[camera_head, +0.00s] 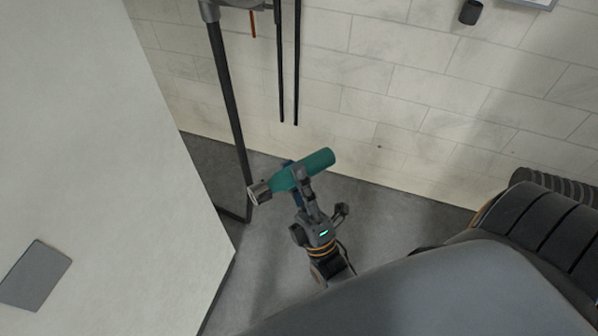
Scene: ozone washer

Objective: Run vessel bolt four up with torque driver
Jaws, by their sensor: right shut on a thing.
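The torque driver (318,162) has a teal cylindrical body and a silver, socket-like end (259,192) at its lower left. It lies tilted, the teal end up and to the right. My right gripper (300,178) is shut around the middle of the driver and holds it in the gap between the white panel and the tiled wall. The socket end is close to a dark pole in the picture; I cannot tell whether they touch. I cannot make out any vessel bolt here. My left gripper is not in view.
A dark pole (225,80) slants down to a foot on the grey floor. Two thin black rods (296,70) hang before the tiled wall (400,95). A large white panel (110,140) with a grey plate (36,275) fills the left. Bare floor (385,215) lies right of the gripper.

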